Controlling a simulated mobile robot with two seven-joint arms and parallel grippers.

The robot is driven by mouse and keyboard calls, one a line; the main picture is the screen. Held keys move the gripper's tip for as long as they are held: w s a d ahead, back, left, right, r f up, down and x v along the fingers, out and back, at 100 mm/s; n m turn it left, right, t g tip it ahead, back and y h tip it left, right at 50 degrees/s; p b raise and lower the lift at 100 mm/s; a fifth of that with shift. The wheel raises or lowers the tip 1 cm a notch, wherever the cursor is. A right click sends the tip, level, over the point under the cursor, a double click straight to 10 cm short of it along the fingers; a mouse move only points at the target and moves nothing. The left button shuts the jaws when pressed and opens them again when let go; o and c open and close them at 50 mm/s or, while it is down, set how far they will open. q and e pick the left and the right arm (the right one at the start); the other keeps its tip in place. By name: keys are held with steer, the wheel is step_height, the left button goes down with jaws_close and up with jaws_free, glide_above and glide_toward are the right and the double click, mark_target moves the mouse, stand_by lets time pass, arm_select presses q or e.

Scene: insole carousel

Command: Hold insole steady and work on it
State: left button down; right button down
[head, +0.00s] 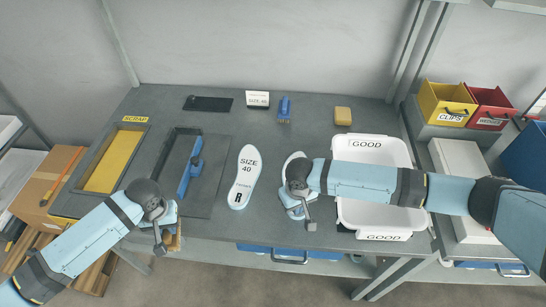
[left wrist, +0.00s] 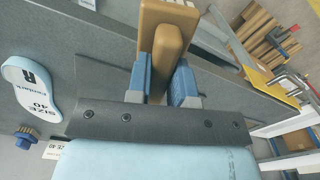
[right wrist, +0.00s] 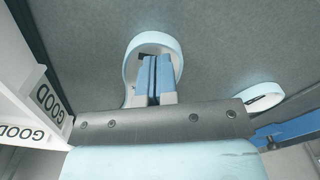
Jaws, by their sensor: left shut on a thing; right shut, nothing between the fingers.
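A white insole (head: 243,177) printed "SIZE 40" and "R" lies flat on the grey table; it also shows in the left wrist view (left wrist: 30,88). A second pale insole (head: 293,158) lies to its right, mostly hidden under my right arm. My right gripper (head: 297,211) is shut and empty over this second insole; its closed blue fingers show within the insole's outline in the right wrist view (right wrist: 156,78). I cannot tell whether they touch it. My left gripper (head: 171,220) is shut on a tan block-like thing (left wrist: 165,40) near the table's front edge.
A white bin (head: 344,214) marked "GOOD" stands right of the right gripper. A yellow "SCRAP" opening (head: 112,160) is at left, beside a dark tray (head: 212,184) with a blue bar (head: 186,178). A blue brush (head: 284,106), yellow block (head: 343,115), black plate (head: 207,103) and "SIZE 40" card (head: 257,99) line the back.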

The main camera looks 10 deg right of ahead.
arm_select(q)
steer(key=shift+f, duration=0.1)
stand_by(1.1)
steer(key=shift+r, duration=3.5)
steer(key=shift+f, duration=2.6)
steer(key=shift+f, duration=0.95)
steer(key=shift+d, duration=0.15)
